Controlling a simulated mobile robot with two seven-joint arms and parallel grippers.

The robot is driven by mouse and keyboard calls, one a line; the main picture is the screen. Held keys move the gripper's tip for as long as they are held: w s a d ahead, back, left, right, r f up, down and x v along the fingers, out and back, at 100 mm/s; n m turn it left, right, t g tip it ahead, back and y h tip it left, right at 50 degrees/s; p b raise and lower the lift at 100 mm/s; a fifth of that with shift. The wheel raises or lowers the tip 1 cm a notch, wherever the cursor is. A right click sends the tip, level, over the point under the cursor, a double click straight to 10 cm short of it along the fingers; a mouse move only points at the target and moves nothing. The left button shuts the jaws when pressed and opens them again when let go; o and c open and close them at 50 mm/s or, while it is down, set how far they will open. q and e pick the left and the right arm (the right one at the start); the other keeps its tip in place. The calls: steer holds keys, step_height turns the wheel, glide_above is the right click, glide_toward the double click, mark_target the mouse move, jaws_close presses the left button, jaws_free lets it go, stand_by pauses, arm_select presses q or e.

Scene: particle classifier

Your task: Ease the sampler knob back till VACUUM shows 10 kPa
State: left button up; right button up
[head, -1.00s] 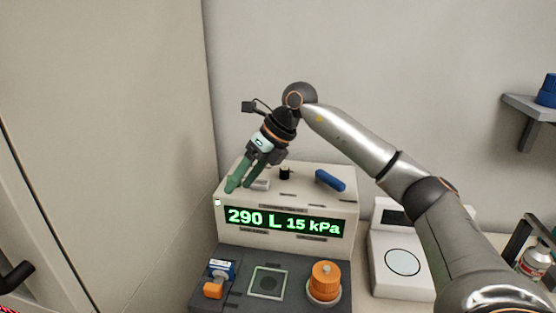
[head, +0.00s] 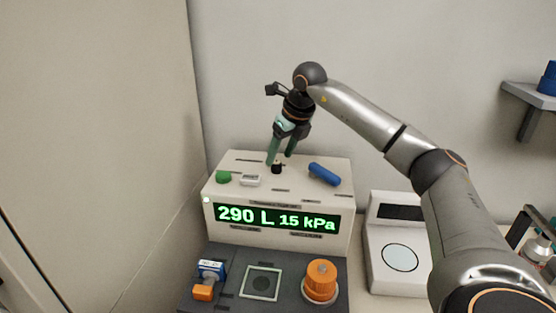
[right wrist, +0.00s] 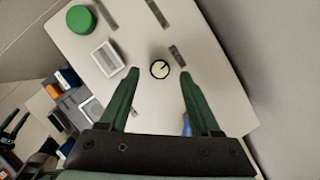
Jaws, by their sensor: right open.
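The small black knob (head: 277,169) stands on top of the cream device; in the right wrist view the knob (right wrist: 160,69) shows a pale top with a dark pointer mark. My right gripper (head: 280,160) is open and points down at the knob from above. In the right wrist view its green fingers lie to either side of the knob with gaps, not closed on it. The green display (head: 276,218) on the device's front reads 290 L and 15 kPa. The small labels are too small to read.
On the device's top are a green round button (head: 223,176), a white rocker-like piece (head: 250,180) and a blue handle (head: 325,174). An orange knob (head: 320,280) sits on the dark panel in front. A white scale-like instrument (head: 380,280) stands at right.

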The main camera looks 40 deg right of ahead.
mark_target(276, 167)
steer(key=shift+x, duration=1.25)
jaws_close()
